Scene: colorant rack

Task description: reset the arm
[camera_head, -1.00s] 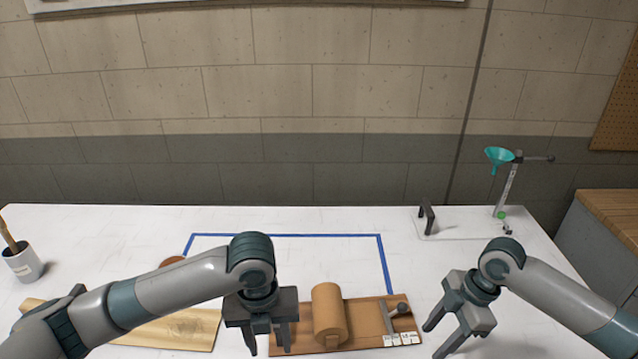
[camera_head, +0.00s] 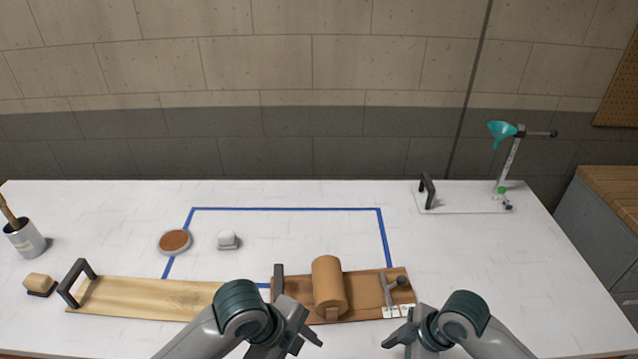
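My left gripper (camera_head: 300,330) is low in the head view, in front of the wooden boards, with its fingers spread and nothing between them. My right gripper (camera_head: 398,334) is at the bottom right of centre, near the front edge of the brown board. Its jaws point left; I cannot make out clearly whether they are apart. No object shows in it. Both arms come in from the bottom edge, drawn back close to my body.
A brown board (camera_head: 362,302) carries a tan roller (camera_head: 328,285). A pale board (camera_head: 140,298) with a black handle lies left. A round brown dish (camera_head: 174,242) and white block (camera_head: 228,239) sit near blue tape (camera_head: 285,209). A teal funnel stand (camera_head: 510,160) stands back right.

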